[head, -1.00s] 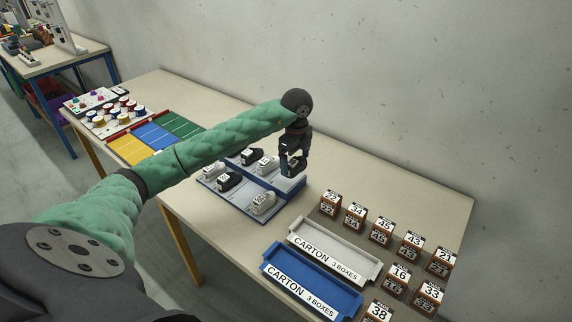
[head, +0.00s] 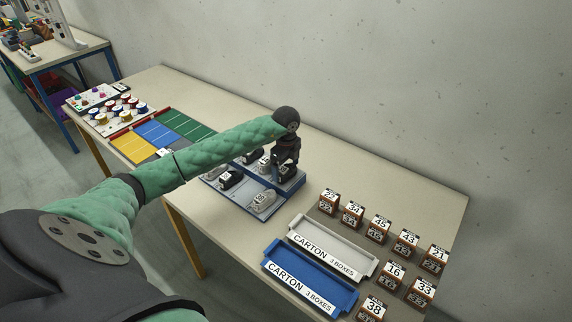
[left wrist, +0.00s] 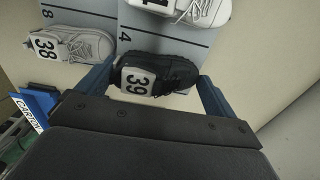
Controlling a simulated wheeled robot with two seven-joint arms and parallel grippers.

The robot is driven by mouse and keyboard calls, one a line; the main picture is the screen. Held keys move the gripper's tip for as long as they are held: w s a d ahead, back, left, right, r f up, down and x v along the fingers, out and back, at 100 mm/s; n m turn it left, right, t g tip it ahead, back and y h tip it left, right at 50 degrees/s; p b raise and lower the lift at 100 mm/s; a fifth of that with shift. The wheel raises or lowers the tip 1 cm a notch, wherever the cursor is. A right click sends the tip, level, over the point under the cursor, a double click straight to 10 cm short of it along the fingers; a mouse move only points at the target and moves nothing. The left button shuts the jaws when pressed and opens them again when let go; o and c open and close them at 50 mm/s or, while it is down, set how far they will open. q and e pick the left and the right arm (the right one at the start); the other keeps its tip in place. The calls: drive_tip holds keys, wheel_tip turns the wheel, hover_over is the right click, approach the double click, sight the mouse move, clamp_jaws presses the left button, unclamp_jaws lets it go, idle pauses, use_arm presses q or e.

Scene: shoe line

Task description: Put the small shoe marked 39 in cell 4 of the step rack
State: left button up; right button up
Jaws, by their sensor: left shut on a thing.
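The small black shoe marked 39 (left wrist: 178,72) is between the two fingers of my left gripper (left wrist: 152,85) in the left wrist view, and the gripper is shut on it. The shoe is in the step rack's cell 4, whose number shows beside it on the grey step (left wrist: 150,42). In the head view my left gripper (head: 284,174) is low over the back right end of the step rack (head: 250,207) and hides most of the shoe. Whether the shoe's sole fully touches the step cannot be told. My right gripper is not in view.
A grey shoe (left wrist: 85,45) stands in cell 8 beside cell 4, and a light shoe (left wrist: 195,10) is in the cell beyond. A white carton tray (head: 332,249) and a blue one (head: 310,279) lie right of the rack, with several numbered boxes (head: 378,229) farther right.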

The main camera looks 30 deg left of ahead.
sight(286, 165)
use_arm(q)
drive_tip(key=shift+f, duration=0.1)
drive_tip(key=o, duration=0.7)
drive_tip(key=shift+c, duration=0.2)
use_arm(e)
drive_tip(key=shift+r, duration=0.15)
use_arm(q)
drive_tip(key=shift+r, duration=0.35)
drive_tip(key=shift+r+b, duration=0.7)
drive_tip(key=shift+r, duration=0.1)
wheel_tip(286, 165, up, 10)
drive_tip(key=b, duration=0.3)
drive_tip(key=shift+b, duration=0.4)
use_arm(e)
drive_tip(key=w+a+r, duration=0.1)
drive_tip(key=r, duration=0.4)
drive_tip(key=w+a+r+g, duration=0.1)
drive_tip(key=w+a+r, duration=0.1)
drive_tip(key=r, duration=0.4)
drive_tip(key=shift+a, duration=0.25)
